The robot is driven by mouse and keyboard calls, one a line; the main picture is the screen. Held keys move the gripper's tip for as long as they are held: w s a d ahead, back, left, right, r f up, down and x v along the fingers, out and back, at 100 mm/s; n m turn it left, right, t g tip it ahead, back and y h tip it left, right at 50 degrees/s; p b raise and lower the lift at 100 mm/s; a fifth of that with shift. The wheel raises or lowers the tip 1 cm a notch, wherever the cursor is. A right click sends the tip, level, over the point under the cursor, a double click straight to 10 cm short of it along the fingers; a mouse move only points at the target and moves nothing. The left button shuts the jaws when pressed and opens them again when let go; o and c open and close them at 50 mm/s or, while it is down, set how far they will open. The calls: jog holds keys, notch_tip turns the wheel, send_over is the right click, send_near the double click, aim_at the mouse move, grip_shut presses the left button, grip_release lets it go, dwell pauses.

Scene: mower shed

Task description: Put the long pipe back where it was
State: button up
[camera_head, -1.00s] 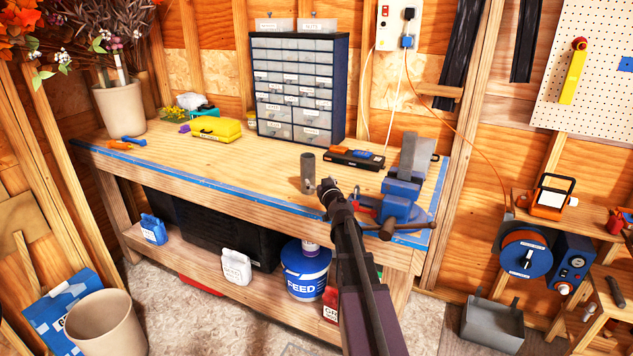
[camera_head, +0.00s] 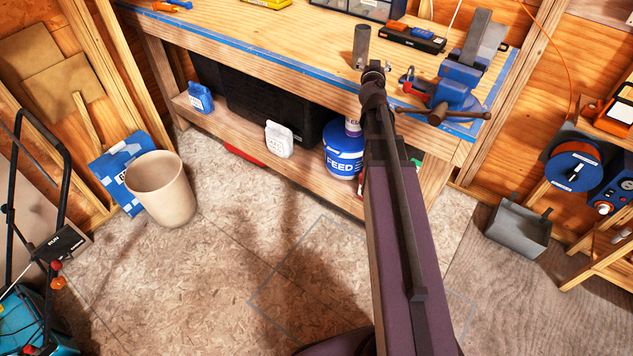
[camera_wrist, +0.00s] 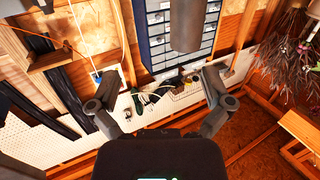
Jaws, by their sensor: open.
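A grey metal pipe (camera_head: 361,47) stands upright on the workbench (camera_head: 270,48), left of the blue vise. It also shows in the wrist view as a grey cylinder (camera_wrist: 187,25) at the top, beyond the fingers. I cannot tell from these views whether it is the long one. My gripper (camera_head: 374,72) is at the bench's front edge, just on the near side of the pipe in the picture. Its two fingers (camera_wrist: 160,82) are spread apart with nothing between them. The arm hides part of the bench front.
The blue vise (camera_head: 457,95) with its handle stands right of my gripper. Below are a feed bucket (camera_head: 343,150) and white jug (camera_head: 279,139).

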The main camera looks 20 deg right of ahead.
jog(key=s+a+f+g+y, duration=0.1)
jog(key=s+a+f+g, duration=0.8)
jog(key=s+a+f, duration=0.3)
jog(key=s+a+f+n+g+y, duration=0.2)
jog(key=s+a+g+y, duration=0.1)
jog(key=s+a, duration=0.4)
jog(key=s+a+f+n+g+y, duration=0.3)
jog(key=s+a, duration=0.4)
jog(key=shift+s+f+g, duration=0.25)
jog(key=shift+f+g, duration=0.05)
jog(key=shift+g, duration=0.1)
